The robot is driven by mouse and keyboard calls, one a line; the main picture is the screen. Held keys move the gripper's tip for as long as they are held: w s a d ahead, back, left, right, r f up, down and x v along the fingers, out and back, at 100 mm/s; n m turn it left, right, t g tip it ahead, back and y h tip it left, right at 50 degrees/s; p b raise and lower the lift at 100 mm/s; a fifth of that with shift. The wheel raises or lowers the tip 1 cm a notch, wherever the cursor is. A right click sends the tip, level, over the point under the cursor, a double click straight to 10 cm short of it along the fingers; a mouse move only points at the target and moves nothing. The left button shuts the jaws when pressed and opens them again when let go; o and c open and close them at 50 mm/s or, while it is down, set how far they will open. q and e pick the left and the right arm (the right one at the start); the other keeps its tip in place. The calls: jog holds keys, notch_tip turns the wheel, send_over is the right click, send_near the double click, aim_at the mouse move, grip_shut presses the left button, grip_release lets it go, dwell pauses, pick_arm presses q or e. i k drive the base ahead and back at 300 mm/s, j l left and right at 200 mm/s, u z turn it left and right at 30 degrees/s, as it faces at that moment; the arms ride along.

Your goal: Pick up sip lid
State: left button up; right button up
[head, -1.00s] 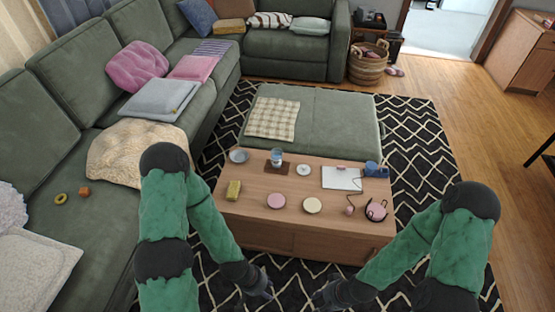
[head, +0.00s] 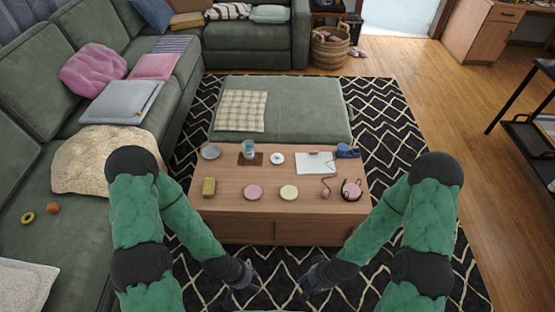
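A small white round piece with a dark centre (head: 276,158), which looks like the sip lid, lies flat at the back middle of the wooden coffee table (head: 235,228). It is right of a blue-and-white cup (head: 249,149) standing on a brown mat (head: 257,159). My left gripper (head: 253,279) and my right gripper (head: 304,284) are low in front of the table, over the rug, well away from the lid. Both look open and empty, with fingers small and dark against the rug.
The table also holds a grey-blue dish (head: 210,152), a yellow-green block (head: 209,187), a pink disc (head: 253,192), a cream disc (head: 289,192), a white board (head: 315,163), a blue mug (head: 346,151) and pink headphones (head: 351,190). A green ottoman (head: 300,110) stands behind; the sofa (head: 60,200) is left.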

aim_at(276, 158)
jog(key=i+l+z, duration=0.25)
jog(key=i, duration=0.3)
jog(key=i+z, duration=0.25)
jog(key=i, duration=0.35)
